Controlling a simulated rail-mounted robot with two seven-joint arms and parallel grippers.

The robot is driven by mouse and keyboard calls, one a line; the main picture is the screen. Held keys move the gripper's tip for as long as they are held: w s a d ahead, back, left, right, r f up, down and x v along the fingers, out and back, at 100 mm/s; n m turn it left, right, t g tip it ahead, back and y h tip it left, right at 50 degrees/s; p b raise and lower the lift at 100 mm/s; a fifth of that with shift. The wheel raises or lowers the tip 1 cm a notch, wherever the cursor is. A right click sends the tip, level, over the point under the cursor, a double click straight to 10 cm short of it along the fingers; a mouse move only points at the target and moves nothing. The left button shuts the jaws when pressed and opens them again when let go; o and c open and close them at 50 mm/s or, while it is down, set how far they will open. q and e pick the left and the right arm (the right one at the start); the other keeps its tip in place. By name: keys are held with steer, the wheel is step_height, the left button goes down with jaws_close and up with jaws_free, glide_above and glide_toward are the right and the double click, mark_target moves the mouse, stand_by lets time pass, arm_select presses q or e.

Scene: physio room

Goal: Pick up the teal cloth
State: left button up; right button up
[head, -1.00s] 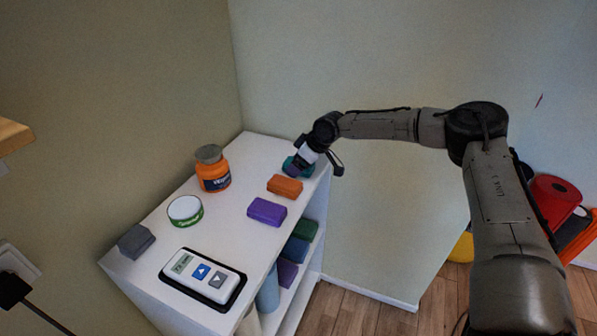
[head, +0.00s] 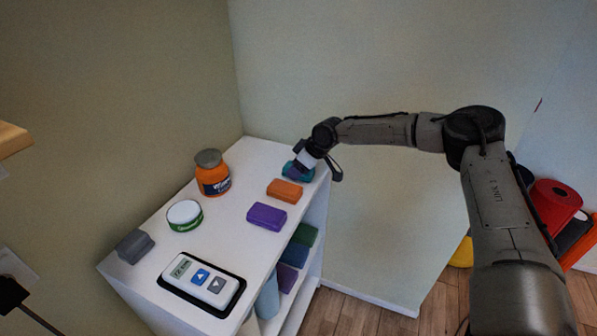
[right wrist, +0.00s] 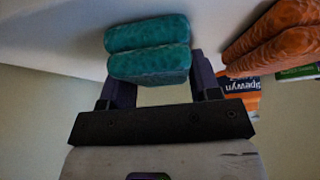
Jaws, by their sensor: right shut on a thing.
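The teal cloth (head: 305,174) is a folded block at the far right corner of the white shelf top, partly hidden by my right gripper (head: 299,171). In the right wrist view the teal cloth (right wrist: 148,49) shows as two stacked folds between the fingers of the right gripper (right wrist: 152,88). The right gripper is shut on it. I cannot tell whether the cloth still touches the shelf top. My left gripper is not in view.
The white shelf (head: 228,232) also bears an orange cloth (head: 284,191), a purple cloth (head: 267,216), an orange jar (head: 212,177), a white-topped green tin (head: 185,214), a grey block (head: 135,246) and a remote-like device (head: 201,281). Walls stand behind and to the left.

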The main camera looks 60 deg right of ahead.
mark_target(290, 164)
steer(key=shift+r, duration=0.45)
step_height(290, 164, up, 4)
steer(key=shift+f+p, duration=0.15)
steer(key=shift+p, duration=0.9)
steer(key=s+d+r+p, duration=0.5)
steer(key=s+d+r, duration=0.1)
steer(key=s+d, duration=0.2)
steer(key=shift+d+r+p, duration=0.2)
steer(key=shift+d+p, duration=0.05)
steer(key=shift+p, duration=0.05)
